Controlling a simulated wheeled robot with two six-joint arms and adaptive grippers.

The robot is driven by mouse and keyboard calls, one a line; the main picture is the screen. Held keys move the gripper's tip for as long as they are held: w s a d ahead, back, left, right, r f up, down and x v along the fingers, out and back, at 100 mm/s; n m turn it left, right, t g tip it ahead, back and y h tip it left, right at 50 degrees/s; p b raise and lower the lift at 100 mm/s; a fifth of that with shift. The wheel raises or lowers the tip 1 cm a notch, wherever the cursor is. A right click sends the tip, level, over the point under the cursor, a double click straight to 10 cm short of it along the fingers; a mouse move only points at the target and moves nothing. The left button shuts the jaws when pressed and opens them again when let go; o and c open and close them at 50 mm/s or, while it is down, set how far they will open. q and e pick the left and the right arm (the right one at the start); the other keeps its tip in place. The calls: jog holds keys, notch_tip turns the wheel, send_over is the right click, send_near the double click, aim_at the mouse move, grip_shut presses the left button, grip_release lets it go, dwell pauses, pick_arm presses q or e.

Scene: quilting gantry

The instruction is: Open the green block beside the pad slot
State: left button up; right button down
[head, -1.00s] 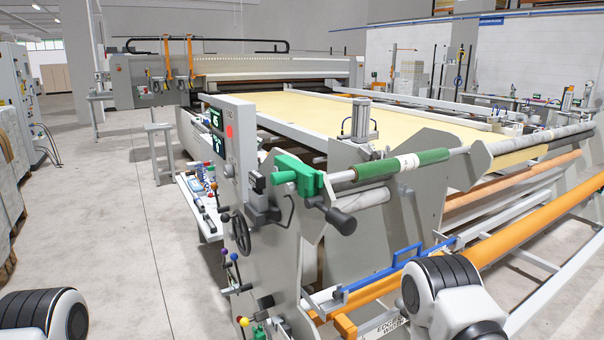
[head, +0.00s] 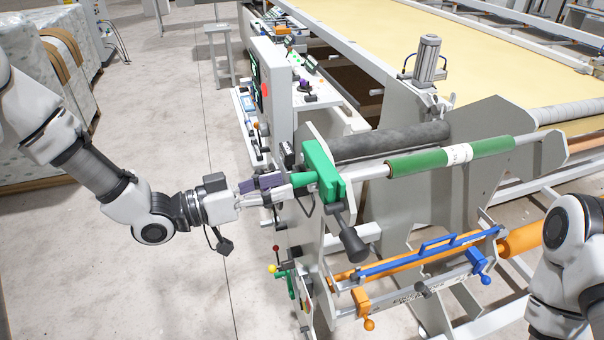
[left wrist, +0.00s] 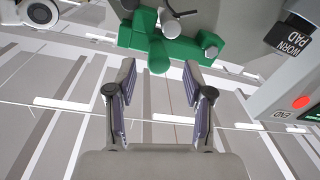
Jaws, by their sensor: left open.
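The green block (head: 323,172) sits at the near end of the machine, at the end of the green-sleeved roller bar (head: 440,160). A black-knobbed lever (head: 349,238) slants down from beside it. My left gripper (head: 280,184) points at the block's left side from the left. In the left wrist view the green block (left wrist: 205,48) spans the top, and its round green stub (left wrist: 158,58) lies between the fingertips of my open gripper (left wrist: 159,75). I cannot tell if they touch it. A dark box with a WORN PAD label (left wrist: 290,42) is at upper right.
The control panel (head: 268,85) stands just behind the gripper. Below are a blue-handled bar (head: 430,252), an orange clamp (head: 362,303) and small coloured knobs. A dark grey roller (head: 390,142) lies behind the block.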

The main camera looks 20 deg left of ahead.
aim_at(291, 182)
pick_arm(q)
jog(key=p+x, duration=0.1)
jog(key=x, duration=0.3)
jog(key=shift+d+r, duration=0.1)
jog(key=shift+d, duration=0.15)
jog(key=shift+w+d, duration=0.1)
jog(key=shift+w, duration=0.05)
grip_shut()
